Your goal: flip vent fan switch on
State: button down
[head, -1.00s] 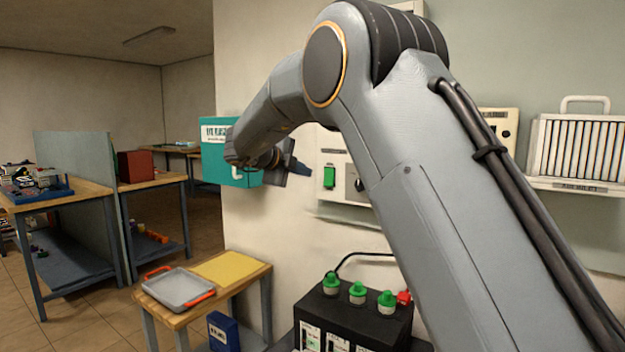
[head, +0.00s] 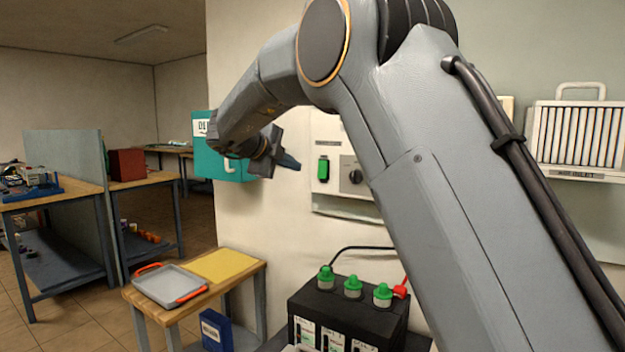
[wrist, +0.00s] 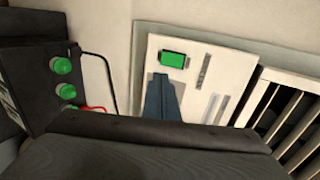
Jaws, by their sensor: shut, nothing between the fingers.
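A green rocker switch (head: 323,169) sits on a white wall panel (head: 327,132) in the head view, with a dark round knob (head: 356,176) to its right. The green switch (wrist: 173,59) also shows in the wrist view, just beyond the fingertips. My gripper (head: 297,166) is shut and empty, a little left of the switch in the head view. In the wrist view its closed fingers (wrist: 160,80) point at the panel just below the switch in the picture. I cannot tell whether they touch the panel. My arm hides the panel's right part in the head view.
A black battery box (head: 346,316) with green caps (head: 352,286) and a red clamp stands below the panel. A teal wall box (head: 205,165) is behind my wrist. A small table (head: 255,275) holds a grey tray (head: 150,286). A white louvred unit (head: 578,135) is at right.

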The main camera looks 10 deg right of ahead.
aim_at(322, 177)
jog(key=shift+f, duration=0.1)
dwell(0.3)
jog(key=p+x, duration=0.1)
jog(key=x, duration=0.8)
jog(key=r+p+x, duration=0.1)
jog(key=x, duration=0.3)
jog(key=shift+w+d+f+p, duration=0.2)
jog(key=shift+w+d+p, duration=0.15)
jog(key=shift+w, duration=0.1)
